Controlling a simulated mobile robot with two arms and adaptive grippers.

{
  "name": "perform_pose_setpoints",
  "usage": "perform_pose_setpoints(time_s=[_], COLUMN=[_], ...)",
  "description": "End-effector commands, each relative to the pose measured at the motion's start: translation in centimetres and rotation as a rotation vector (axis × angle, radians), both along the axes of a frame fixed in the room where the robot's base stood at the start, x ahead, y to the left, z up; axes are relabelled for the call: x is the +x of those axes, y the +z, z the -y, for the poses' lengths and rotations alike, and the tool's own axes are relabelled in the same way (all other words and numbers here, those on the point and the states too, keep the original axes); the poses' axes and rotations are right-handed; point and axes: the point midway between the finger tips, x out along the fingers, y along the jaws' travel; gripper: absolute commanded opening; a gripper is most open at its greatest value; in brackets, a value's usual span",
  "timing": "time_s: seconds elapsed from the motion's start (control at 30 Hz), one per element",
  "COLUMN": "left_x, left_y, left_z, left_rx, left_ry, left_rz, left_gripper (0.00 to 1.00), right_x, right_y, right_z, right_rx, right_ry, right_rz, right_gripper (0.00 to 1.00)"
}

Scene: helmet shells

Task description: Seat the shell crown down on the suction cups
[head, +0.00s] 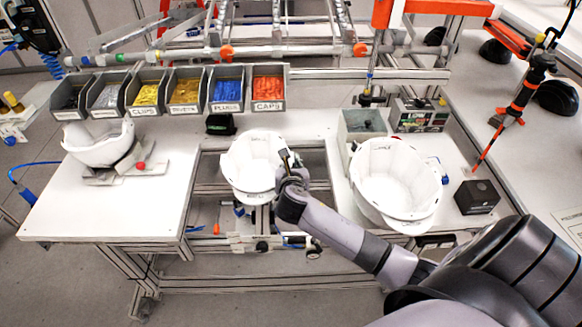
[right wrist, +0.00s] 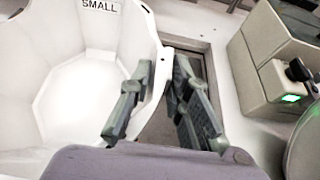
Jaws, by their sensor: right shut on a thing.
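A white helmet shell (head: 252,165) is at the middle of the bench, hollow side up, over the recess in the bench top. My right gripper (head: 290,172) is shut on its right rim. In the right wrist view the two green-grey fingers (right wrist: 160,100) stand on either side of the wall of the shell (right wrist: 75,90), which is marked SMALL inside. The suction cups are not visible; the shell covers the middle of the recess, and I cannot tell whether it touches anything below. My left gripper is out of view.
A larger white shell (head: 393,180) sits hollow side up on the right bench. Another white shell (head: 98,145) rests on a grey stand at left. Labelled bins (head: 185,92) line the back. A black box (head: 477,196) stands at right. The front left bench top is clear.

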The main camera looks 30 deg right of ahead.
Motion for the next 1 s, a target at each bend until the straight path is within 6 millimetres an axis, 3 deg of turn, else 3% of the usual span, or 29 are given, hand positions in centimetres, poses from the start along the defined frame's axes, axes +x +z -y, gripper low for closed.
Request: perform_pose_setpoints(time_s=[0.4, 0.7, 1.0], left_x=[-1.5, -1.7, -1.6], left_y=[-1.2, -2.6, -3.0], left_z=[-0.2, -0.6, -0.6], left_rx=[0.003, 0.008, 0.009], left_ry=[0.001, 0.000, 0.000], left_rz=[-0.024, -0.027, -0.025], left_gripper=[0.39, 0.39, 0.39], right_x=[3.4, 3.4, 3.4], right_y=[-1.5, -4.4, -5.4], right_z=[2.1, 2.0, 2.0], right_rx=[-0.001, 0.000, 0.001], right_ry=[-0.001, 0.000, 0.001], right_rz=[0.005, 0.004, 0.004], right_gripper=[0.00, 0.00, 0.00])
